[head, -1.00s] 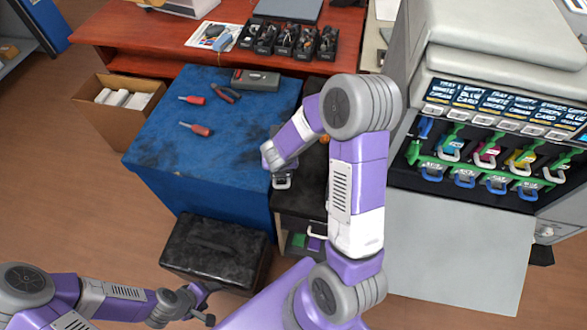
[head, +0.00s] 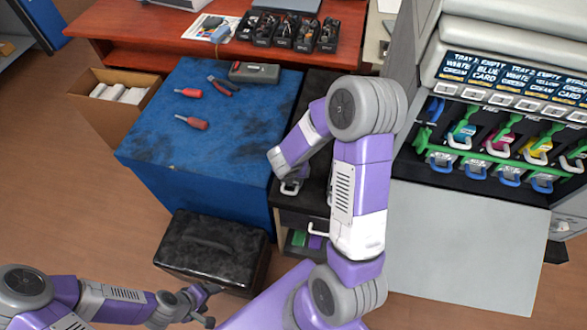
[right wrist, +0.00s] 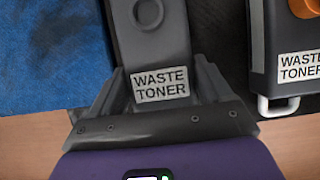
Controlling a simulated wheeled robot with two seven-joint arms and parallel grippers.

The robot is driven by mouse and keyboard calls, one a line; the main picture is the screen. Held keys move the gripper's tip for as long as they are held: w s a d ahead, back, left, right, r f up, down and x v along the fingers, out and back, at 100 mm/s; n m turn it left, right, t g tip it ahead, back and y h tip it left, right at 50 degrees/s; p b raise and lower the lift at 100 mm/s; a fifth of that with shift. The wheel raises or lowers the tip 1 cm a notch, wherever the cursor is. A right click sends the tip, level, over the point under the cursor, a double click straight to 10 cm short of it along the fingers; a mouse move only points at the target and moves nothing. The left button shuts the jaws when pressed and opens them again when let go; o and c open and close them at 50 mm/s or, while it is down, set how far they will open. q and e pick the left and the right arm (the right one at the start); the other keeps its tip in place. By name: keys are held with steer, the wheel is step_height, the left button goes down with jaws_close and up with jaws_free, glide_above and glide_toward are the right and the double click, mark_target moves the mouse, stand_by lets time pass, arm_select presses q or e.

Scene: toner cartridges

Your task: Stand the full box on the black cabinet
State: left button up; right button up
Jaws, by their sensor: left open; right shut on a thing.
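My right gripper (right wrist: 158,110) is shut on a dark grey box (right wrist: 150,35) with a WASTE TONER label. In the head view this gripper (head: 290,187) is over the front part of the black cabinet (head: 318,198), and my arm hides most of what it holds. I cannot tell whether the held box touches the cabinet top. My left gripper (head: 205,302) is open and empty, low at the left.
A blue-covered bench (head: 235,130) with screwdrivers and pliers adjoins the cabinet's left side. The large printer (head: 475,235) with coloured cartridges stands to the right. An open carton (head: 115,110) is at the left.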

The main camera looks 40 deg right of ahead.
steer(key=shift+f+b, duration=0.35)
steer(key=shift+b, duration=0.05)
steer(key=o, duration=1.8)
steer(key=shift+o, duration=0.2)
steer(key=p+v, duration=0.3)
steer(key=v, duration=0.4)
steer(key=shift+a+r, duration=0.1)
steer(key=shift+r, duration=0.15)
steer(key=shift+s, duration=0.1)
